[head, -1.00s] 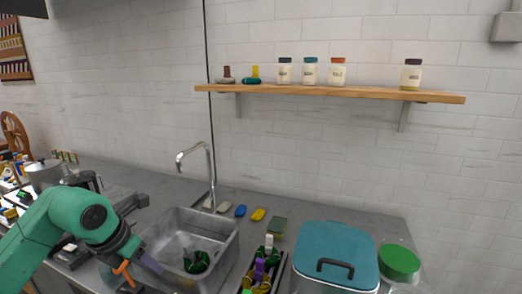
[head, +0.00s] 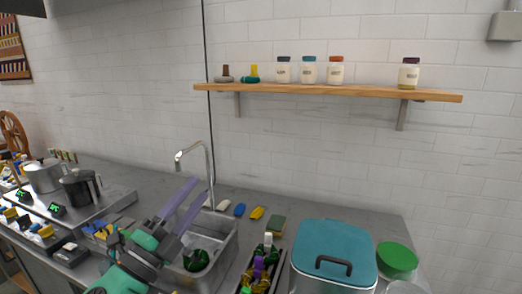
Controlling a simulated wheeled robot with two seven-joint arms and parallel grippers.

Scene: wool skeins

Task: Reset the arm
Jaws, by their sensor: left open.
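My left gripper (head: 184,208) shows in the head view over the left side of the sink (head: 226,246). Its two long purple fingers are apart and point up and to the right, with nothing between them. A dark green thing (head: 196,260) lies in the sink, just right of the gripper. My right gripper is not in view.
A faucet (head: 212,165) rises behind the sink. A rack with green, purple and yellow things (head: 262,262) and a teal-lidded box (head: 333,247) stand to the right. Pots (head: 80,188) stand at the left. A wooden shelf (head: 330,92) with several jars hangs above.

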